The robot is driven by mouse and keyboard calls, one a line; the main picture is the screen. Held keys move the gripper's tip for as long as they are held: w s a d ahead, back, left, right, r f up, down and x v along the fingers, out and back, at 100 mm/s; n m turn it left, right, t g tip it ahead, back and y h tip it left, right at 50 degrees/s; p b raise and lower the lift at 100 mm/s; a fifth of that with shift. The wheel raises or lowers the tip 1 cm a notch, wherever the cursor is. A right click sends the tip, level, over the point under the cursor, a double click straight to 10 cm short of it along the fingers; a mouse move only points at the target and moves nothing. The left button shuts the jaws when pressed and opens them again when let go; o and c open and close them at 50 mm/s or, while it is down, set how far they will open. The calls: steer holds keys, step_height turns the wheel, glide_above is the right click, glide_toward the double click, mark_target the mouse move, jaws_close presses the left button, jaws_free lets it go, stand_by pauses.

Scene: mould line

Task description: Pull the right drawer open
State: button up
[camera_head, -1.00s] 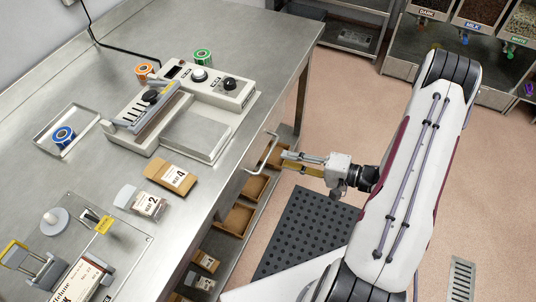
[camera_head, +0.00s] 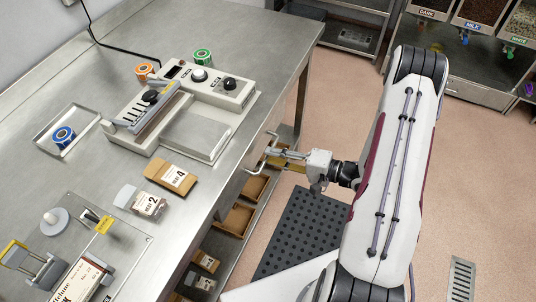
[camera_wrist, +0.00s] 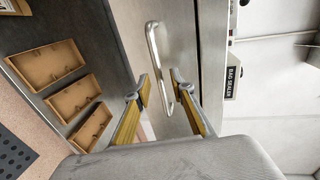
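A drawer handle (camera_head: 258,158), a metal bar, stands out from the front of the steel bench; it also shows in the wrist view (camera_wrist: 153,45). The drawer front (camera_wrist: 180,22) appears flush with the bench in the wrist view. My gripper (camera_head: 268,157) is at the handle, beside the bench edge. In the wrist view my gripper (camera_wrist: 160,78) has its two yellow-padded fingers apart, one on each side of the handle's lower part. I cannot tell whether either finger touches it. Only one handle is clearly in view.
The bench top (camera_head: 255,60) carries a bag sealer (camera_head: 215,92) and packets (camera_head: 170,177) near its edge. Brown trays (camera_head: 238,218) sit on a shelf below. A black perforated mat (camera_head: 303,235) lies on the floor.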

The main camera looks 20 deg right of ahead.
steer(key=shift+x, duration=1.3)
jaws_close()
